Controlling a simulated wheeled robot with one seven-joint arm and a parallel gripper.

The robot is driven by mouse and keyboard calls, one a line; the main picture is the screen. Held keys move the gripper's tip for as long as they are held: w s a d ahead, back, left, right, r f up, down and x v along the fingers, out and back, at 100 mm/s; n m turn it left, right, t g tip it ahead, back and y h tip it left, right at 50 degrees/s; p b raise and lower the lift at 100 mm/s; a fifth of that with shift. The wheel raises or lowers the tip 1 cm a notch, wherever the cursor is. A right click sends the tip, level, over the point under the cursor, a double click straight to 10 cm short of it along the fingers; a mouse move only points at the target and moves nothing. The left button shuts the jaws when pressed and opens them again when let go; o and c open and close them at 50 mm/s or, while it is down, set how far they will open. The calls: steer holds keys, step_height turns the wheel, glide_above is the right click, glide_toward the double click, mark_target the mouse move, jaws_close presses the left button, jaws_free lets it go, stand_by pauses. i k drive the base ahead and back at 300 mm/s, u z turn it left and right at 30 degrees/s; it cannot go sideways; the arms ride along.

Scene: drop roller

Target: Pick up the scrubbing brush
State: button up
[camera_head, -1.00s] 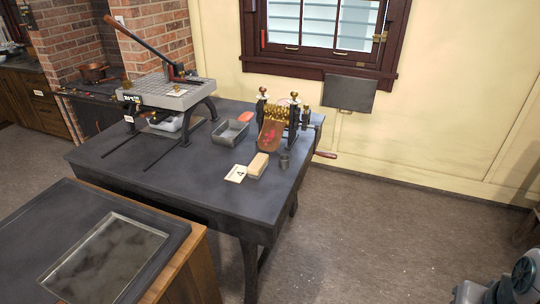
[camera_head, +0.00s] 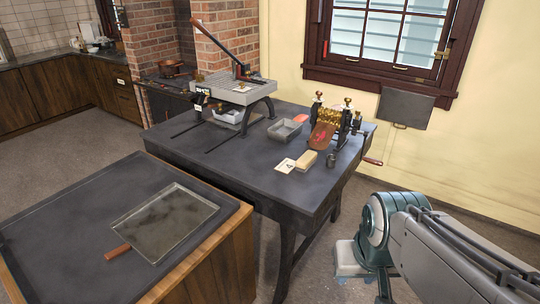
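A tan, block-shaped thing (camera_head: 306,161), which looks like the scrubbing brush, lies on the dark table (camera_head: 260,178) near its front right part. It is too small in the picture for me to make out bristles. It lies beside a small pale card (camera_head: 285,165) with a dark mark. Nothing holds it. Links of my arm show at the lower right, apart from the table. I cannot make out my gripper's fingers in this view.
A roller machine (camera_head: 335,125) with a side crank stands behind the block, and a small dark cup (camera_head: 331,160) beside it. A grey tray (camera_head: 286,130) and a lever press (camera_head: 235,92) stand further left. A counter (camera_head: 70,225) with a glass-like plate (camera_head: 165,222) fills the lower left.

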mark_target(305, 161)
steer(key=u, duration=0.05)
steer(key=i, duration=1.65)
